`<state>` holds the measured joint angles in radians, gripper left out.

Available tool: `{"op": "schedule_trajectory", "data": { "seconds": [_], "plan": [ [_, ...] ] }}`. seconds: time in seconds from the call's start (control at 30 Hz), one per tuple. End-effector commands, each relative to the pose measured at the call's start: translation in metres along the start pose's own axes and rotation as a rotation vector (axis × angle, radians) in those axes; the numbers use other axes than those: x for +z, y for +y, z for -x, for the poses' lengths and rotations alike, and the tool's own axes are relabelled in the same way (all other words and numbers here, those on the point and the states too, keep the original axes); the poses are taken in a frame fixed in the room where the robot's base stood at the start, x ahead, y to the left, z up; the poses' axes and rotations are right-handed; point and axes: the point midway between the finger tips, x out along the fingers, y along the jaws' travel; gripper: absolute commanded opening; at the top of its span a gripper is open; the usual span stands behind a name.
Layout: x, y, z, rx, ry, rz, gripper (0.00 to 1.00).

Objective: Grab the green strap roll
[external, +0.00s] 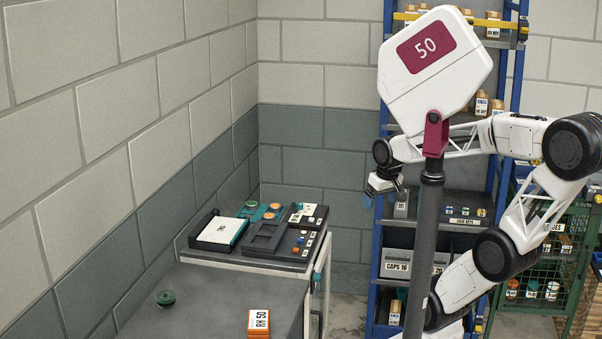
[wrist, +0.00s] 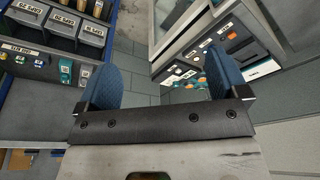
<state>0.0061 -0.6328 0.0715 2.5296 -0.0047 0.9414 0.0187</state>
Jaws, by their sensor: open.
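The green strap roll (external: 165,298) is a small dark green round piece. In the external view it lies on the grey bench top (external: 205,290), towards the left, near the wall. My gripper (external: 382,188) is in the air in front of the blue shelf rack, well to the right of the roll and apart from it. In the wrist view my gripper (wrist: 160,78) shows two blue finger pads spread wide, with nothing between them. I cannot make out the roll in the wrist view.
An orange and white box (external: 258,323) stands at the bench's front. Dark trays and a white-topped case (external: 219,231) sit on the raised back section. A sign on a grey post (external: 429,250) stands right of the bench. The bench around the roll is clear.

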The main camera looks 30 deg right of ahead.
Motion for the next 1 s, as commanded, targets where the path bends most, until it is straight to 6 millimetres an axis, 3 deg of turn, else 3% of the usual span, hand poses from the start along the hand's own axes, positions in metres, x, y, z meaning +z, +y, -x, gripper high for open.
{"op": "schedule_trajectory", "data": {
  "seconds": [0.17,0.37,0.7,1.0],
  "plan": [
    [-0.01,-0.016,-0.004,-0.052,-0.008,-0.028,0.92],
    [-0.037,-0.06,-0.014,-0.195,-0.039,-0.116,0.92],
    [-0.095,-0.179,-0.038,-0.505,-0.168,-0.375,0.92],
    [-0.132,-0.29,-0.067,-0.717,-0.34,-0.647,0.92]
  ]
}}
